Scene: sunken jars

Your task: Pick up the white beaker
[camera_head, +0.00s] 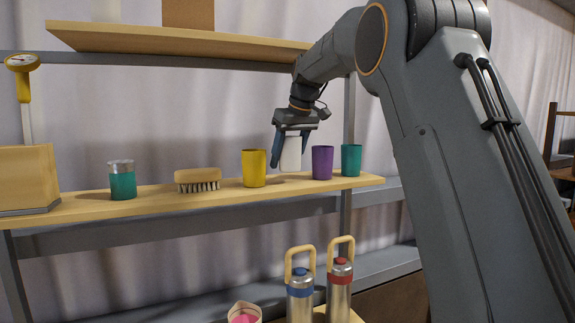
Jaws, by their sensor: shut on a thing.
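The white beaker (290,156) is upright between the fingers of my gripper (291,142), above the wooden shelf and between the yellow beaker (254,168) and the purple beaker (322,162). My gripper points down from above and is shut on the white beaker. Its fingers lie on either side of the upper part, which they partly hide. I cannot tell for sure whether the bottom of the beaker touches the shelf or is slightly above it.
The shelf (80,207) also carries a teal beaker (351,160), a brush (198,180), a teal jar (122,182) and a wooden box (27,177). An upper shelf (180,42) hangs above. Two flasks (300,288) (340,280) stand below. Neighbouring beakers are close on both sides.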

